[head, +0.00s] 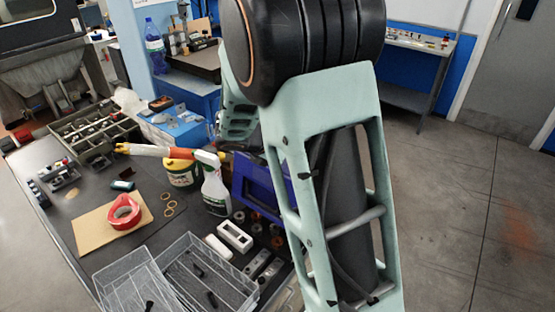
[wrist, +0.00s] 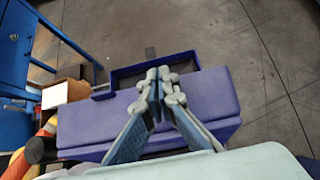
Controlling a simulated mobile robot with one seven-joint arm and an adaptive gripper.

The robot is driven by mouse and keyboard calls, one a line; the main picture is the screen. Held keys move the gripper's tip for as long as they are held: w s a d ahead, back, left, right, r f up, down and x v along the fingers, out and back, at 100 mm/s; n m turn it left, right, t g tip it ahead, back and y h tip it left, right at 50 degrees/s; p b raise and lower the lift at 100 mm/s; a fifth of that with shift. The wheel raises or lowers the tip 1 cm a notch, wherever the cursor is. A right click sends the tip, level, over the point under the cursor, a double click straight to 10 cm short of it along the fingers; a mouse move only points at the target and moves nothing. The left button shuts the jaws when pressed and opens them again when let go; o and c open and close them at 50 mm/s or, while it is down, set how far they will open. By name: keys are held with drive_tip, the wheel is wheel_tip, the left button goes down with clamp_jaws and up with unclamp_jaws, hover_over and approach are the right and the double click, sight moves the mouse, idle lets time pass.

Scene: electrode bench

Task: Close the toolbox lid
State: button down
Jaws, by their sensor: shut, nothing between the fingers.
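The blue toolbox (head: 255,187) is at the right end of the bench in the head view, partly hidden behind my arm. In the wrist view the toolbox (wrist: 90,122) spans the middle as a broad purple-blue panel, with a rectangular frame-like part (wrist: 125,73) along its far edge. I cannot tell the exact angle of the lid. My gripper (wrist: 160,78) is shut and empty, its fingertips together over the toolbox near that frame. Whether they touch it is unclear. The gripper is hidden in the head view.
A white spray bottle (head: 215,190) and a yellow tin (head: 181,173) stand just left of the toolbox. Open floor (head: 460,200) lies to the right.

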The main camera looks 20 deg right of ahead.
drive_tip(key=w+d+f+b, duration=0.1)
drive_tip(key=w+d+f, duration=0.2)
drive_tip(key=d, duration=0.3)
drive_tip(key=w+d+f+b, duration=0.1)
drive_tip(key=w+d+f, duration=0.2)
drive_tip(key=w+d, duration=0.2)
drive_tip(key=shift+d+f+b, duration=0.2)
drive_tip(key=shift+d+b, duration=0.1)
drive_tip(key=shift+d, duration=0.15)
idle(0.5)
